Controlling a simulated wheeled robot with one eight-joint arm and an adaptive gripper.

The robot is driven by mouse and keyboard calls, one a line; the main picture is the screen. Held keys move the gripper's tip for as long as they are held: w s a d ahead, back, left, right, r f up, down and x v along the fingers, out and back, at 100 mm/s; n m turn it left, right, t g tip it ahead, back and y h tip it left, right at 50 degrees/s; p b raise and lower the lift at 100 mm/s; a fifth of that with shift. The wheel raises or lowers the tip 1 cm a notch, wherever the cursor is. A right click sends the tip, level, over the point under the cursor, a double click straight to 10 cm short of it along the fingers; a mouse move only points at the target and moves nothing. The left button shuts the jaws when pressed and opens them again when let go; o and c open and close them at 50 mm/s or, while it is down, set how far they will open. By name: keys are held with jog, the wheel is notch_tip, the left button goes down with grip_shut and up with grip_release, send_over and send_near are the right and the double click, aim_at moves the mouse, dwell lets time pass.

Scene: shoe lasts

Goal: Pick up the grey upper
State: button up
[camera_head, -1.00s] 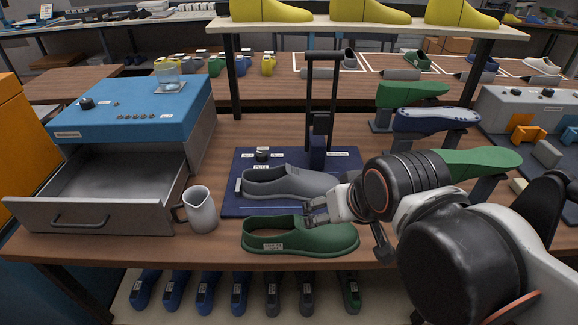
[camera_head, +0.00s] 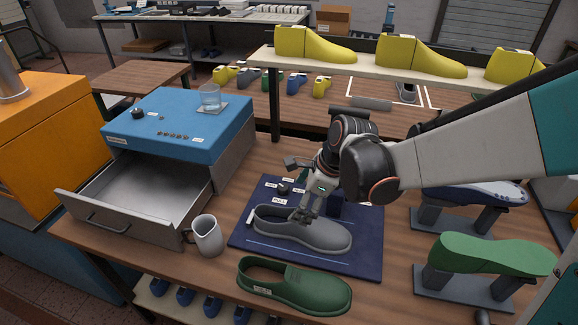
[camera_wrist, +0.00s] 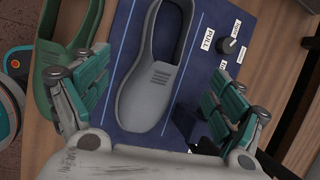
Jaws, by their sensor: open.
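The grey upper (camera_head: 320,236) lies on a dark blue mat-like base (camera_head: 365,262) on the wooden bench. It also shows in the wrist view (camera_wrist: 151,75), lengthwise between the fingers. My gripper (camera_head: 304,214) is just above the upper's middle, pointing down. In the wrist view my gripper (camera_wrist: 160,95) is open, with one green-padded finger on each side of the upper and gaps to both. I cannot tell its exact height above the upper. A green upper (camera_head: 294,287) lies in front, off the base; it also shows in the wrist view (camera_wrist: 58,60), beside the left finger.
A knob (camera_wrist: 230,46) with labels sits on the base near the right finger. A green last (camera_head: 490,256) on a stand is at right.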

jog(key=f, duration=0.1)
jog(key=b, duration=0.3)
send_near(288, 214)
jog(key=shift+m, duration=0.4)
jog(key=s+a+f, duration=0.2)
jog(key=a+f, duration=0.1)
jog(key=shift+s+a+f, duration=0.2)
jog(key=shift+s, duration=0.05)
jog(key=shift+w+b+x, duration=0.15)
jog(key=shift+b+x, duration=0.4)
jog(key=shift+x, duration=0.75)
jog(key=shift+w+b+x, duration=0.15)
jog(key=shift+b+x, duration=0.4)
jog(key=shift+x, duration=0.75)
jog(key=shift+d+r, duration=0.1)
jog(key=shift+r, duration=0.05)
jog(key=c, duration=1.2)
